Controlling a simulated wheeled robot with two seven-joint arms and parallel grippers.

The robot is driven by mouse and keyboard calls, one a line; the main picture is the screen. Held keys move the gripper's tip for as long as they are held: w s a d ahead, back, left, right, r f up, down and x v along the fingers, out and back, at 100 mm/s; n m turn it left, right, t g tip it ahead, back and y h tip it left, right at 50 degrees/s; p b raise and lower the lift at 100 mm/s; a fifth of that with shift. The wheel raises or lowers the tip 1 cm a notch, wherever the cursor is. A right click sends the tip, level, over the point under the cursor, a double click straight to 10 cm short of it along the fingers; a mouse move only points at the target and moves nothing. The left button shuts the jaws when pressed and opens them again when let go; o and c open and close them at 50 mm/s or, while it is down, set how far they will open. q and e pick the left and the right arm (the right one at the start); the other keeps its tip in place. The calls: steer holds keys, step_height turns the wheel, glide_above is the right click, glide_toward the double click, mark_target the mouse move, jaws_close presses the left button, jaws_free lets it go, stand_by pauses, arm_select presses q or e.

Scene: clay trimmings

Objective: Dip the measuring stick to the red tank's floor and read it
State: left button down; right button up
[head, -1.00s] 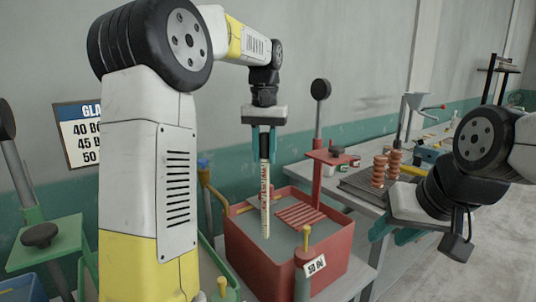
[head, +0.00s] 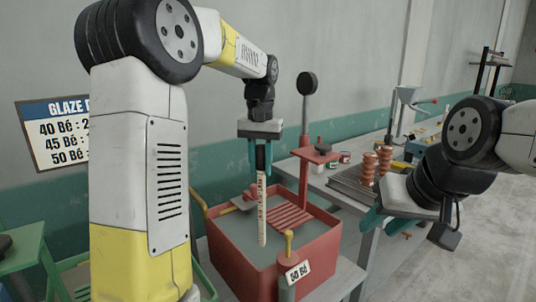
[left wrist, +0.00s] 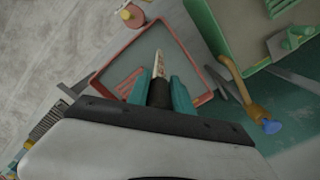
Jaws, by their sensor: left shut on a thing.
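My left gripper (head: 263,163) is shut on the upper, dark end of the measuring stick (head: 262,212), a pale stick with markings. The stick hangs upright over the inside of the red tank (head: 318,258), which holds grey liquid (head: 238,228). Its lower end shows against the liquid; I cannot tell whether it touches the surface. In the left wrist view the stick (left wrist: 159,66) points out between the teal fingers (left wrist: 160,92) into the red tank (left wrist: 113,52). The markings are too small to read. My right gripper (head: 384,223) is open and empty, right of the tank.
A red slatted rack (head: 290,217) lies across the tank's right part. A glaze sign (head: 55,130) hangs on the wall.

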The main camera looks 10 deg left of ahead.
mark_target(260, 146)
arm_select(q)
step_height(260, 146, down, 23)
steer(key=shift+r, duration=0.2)
stand_by(1.0)
steer(key=shift+f, duration=1)
stand_by(0.6)
steer(key=shift+r, duration=0.15)
stand_by(0.4)
step_height(260, 146, up, 28)
steer(key=shift+r, duration=0.4)
stand_by(1.1)
steer(key=shift+s, duration=0.1)
stand_by(0.7)
